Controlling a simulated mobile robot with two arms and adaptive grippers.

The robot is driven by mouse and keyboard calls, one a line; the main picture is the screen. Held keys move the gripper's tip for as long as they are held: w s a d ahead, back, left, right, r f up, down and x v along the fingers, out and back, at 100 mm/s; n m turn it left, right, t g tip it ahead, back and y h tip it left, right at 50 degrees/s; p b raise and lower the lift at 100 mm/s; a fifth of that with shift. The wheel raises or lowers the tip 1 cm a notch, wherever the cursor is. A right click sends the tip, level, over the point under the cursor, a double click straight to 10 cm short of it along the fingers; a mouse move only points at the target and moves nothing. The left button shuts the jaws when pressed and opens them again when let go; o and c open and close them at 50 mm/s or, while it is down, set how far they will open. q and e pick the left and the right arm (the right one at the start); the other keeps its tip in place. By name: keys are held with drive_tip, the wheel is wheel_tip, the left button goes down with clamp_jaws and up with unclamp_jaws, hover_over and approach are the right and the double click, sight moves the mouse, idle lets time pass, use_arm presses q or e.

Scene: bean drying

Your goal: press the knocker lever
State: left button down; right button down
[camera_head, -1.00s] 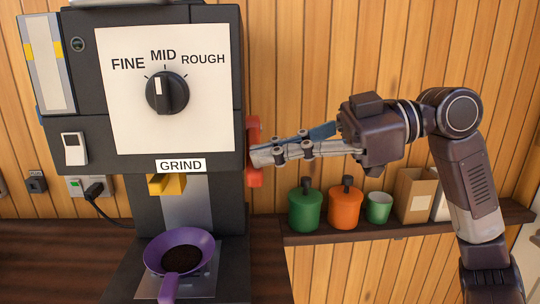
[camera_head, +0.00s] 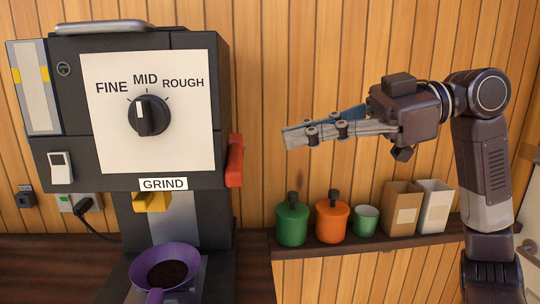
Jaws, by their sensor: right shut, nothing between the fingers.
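The knocker lever (camera_head: 235,161) looks to be the red lever on the right side of the black grinder (camera_head: 140,110). It stands roughly upright against the grinder's side. My right gripper (camera_head: 290,137) is shut and empty. It points left and hangs in the air to the right of the red lever, with a clear gap between them. The purple pan (camera_head: 166,254) holds dark grounds and sits under the yellow spout (camera_head: 152,202). My left gripper is not in view.
On a wooden shelf (camera_head: 370,241) below my right gripper stand a green canister (camera_head: 292,223), an orange canister (camera_head: 332,220), a green cup (camera_head: 366,220) and two boxes, one brown (camera_head: 402,208) and one white (camera_head: 435,206). The space between gripper and grinder is free.

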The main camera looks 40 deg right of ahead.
drive_tip(key=shift+v, duration=1.25)
drive_tip(key=shift+a, duration=0.1)
idle(0.7)
drive_tip(key=shift+a, duration=0.1)
